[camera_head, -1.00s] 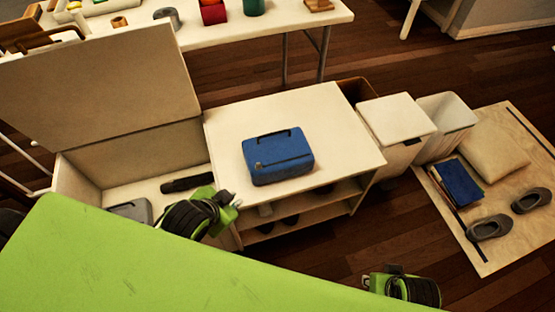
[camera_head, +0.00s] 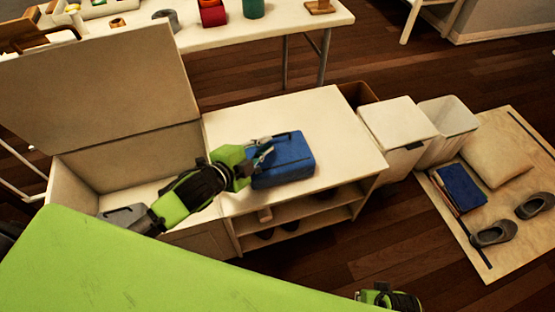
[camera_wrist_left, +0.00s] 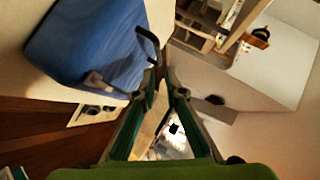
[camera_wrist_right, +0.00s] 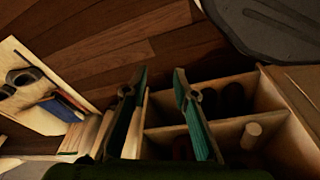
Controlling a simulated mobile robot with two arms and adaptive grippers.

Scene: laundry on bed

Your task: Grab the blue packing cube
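The blue packing cube (camera_head: 290,162) lies on top of the white cabinet, with a dark handle along its back edge. My left gripper (camera_head: 264,150) is at the cube's left side. In the left wrist view, the cube (camera_wrist_left: 85,45) fills the upper left, and its dark handle (camera_wrist_left: 147,47) is close to the fingertips (camera_wrist_left: 168,80). The fingers are apart with a narrow gap and nothing visibly between them. My right gripper (camera_wrist_right: 160,80) is open and empty, facing shelves; its fingers are out of the head view.
The white cabinet top (camera_head: 340,135) is bare around the cube. An open-lidded chest (camera_head: 75,185) stands on the left. White bins (camera_head: 398,125) stand at right. A board (camera_head: 490,245) with a cushion, books and shoes lies on the floor.

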